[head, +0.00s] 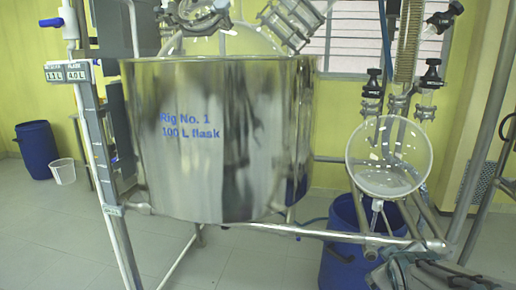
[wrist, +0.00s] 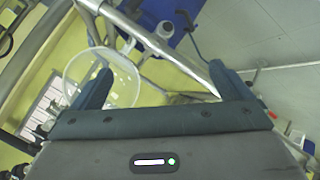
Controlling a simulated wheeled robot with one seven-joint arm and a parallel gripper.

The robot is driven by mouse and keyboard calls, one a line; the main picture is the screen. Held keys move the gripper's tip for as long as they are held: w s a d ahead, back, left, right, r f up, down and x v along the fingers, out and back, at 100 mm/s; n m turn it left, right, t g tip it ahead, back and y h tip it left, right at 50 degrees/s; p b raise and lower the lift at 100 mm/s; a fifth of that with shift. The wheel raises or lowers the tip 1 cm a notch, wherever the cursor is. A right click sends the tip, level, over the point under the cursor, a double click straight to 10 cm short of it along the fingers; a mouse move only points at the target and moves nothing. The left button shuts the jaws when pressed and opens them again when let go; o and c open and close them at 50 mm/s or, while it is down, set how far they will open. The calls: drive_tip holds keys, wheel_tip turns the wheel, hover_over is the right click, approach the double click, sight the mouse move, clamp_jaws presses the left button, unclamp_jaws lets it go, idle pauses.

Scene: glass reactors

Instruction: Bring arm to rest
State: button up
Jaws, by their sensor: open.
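My gripper (wrist: 158,92) shows in the wrist view with its two dark fingers spread wide apart. Nothing is held between them. Beyond the fingers are a round glass flask (wrist: 110,75) and metal frame tubes (wrist: 165,45), seen at a tilt. In the head view, part of my arm shows at the bottom right, below the round glass flask (head: 388,157). The fingers cannot be made out in the head view.
A large steel vessel (head: 220,140) marked "Rig No. 1 100 L flask" fills the middle. Metal frame rails (head: 290,230) run close to my arm. A blue drum (head: 347,245) stands under the glass flask. Another blue drum (head: 37,148) and a white bucket (head: 62,171) stand far left. Floor at lower left is clear.

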drive_tip(key=s+a+r+m+g+y+p, duration=0.3)
drive_tip(key=s+a+r+g+p, duration=0.3)
drive_tip(key=s+a+r+p, duration=0.6)
wheel_tip(320, 180, up, 3)
drive_tip(key=a+m+p, duration=0.1)
drive_tip(key=a+p, duration=0.1)
drive_tip(key=p, duration=0.2)
drive_tip(key=shift+s+a+m+g+y+p, duration=0.15)
drive_tip(key=shift+a+m+g+y+p, duration=0.2)
drive_tip(key=shift+m+g+y, duration=0.05)
